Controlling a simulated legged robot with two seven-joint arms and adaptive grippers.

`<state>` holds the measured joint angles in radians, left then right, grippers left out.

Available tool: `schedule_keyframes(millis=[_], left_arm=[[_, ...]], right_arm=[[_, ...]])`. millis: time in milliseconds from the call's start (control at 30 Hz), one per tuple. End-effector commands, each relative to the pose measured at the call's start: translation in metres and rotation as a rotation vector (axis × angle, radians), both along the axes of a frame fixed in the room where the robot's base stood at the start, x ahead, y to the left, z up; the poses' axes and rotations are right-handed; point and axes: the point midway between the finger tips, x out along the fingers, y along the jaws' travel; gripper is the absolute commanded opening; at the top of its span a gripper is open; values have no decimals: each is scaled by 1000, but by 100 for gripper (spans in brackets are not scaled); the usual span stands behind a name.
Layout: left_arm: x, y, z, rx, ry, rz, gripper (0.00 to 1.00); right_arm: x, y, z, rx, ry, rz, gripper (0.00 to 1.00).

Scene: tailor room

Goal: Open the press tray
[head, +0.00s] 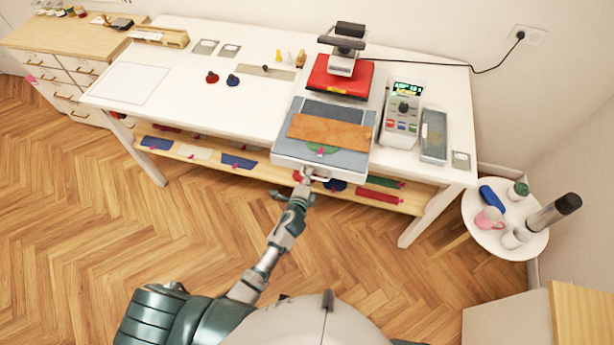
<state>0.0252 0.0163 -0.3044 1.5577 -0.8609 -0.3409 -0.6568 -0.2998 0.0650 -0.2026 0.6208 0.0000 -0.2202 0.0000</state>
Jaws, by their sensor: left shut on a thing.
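The press tray (283,148) is a pale, shallow drawer with a grey-blue pad. It sticks out in front of the red press head (340,80) and reaches past the table's front edge. An orange-brown sheet (330,131) and a small green piece (322,150) lie on it. My left gripper (304,182) is shut on the tray's handle (321,179) at its front. The gripper covers part of the handle. My right gripper is not in view.
The control box (402,113) stands on the white table (262,93), right of the tray. A shelf (215,158) with folded cloths runs beneath. A round side table (487,238) with cups and a dark bottle (555,211) stands right. Floor at left is clear.

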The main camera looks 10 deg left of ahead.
Motion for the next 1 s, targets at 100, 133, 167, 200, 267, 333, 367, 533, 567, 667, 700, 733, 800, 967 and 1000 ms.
schedule_keyframes(millis=[100, 133, 167, 200, 267, 333, 367, 533, 567, 667, 700, 733, 800, 967, 1000], left_arm=[[-1, -1, -3, -1, 6, -1, 0], [-1, -1, -3, -1, 6, -1, 0], [-1, -1, -3, -1, 6, -1, 0], [-1, -1, -3, -1, 6, -2, 0], [-1, -1, -3, -2, 6, -3, 0], [-1, 0, -4, -2, 6, -3, 26], [-1, 0, -3, -2, 6, -3, 33], [-1, 2, -2, -2, 3, -1, 37], [-1, 2, -2, -2, 3, 0, 37], [-1, 2, -2, -1, 2, 0, 37], [-2, 2, -1, -1, 2, 1, 37], [-4, 3, -1, -1, 2, 1, 37], [-11, 3, 0, 0, 2, 1, 37], [-42, 3, 6, -1, 4, 0, 37], [-52, 3, 8, -1, 4, 0, 37]], right_arm=[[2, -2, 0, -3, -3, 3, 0], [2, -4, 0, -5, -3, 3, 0], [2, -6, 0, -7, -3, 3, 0], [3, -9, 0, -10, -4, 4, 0], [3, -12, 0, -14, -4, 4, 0], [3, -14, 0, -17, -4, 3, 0], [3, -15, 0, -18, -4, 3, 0], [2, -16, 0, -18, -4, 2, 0], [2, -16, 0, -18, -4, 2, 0], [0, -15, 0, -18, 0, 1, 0], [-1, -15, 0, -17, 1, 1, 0], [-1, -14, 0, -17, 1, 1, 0], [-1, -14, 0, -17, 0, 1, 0], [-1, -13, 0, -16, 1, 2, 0], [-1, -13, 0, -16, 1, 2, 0]])
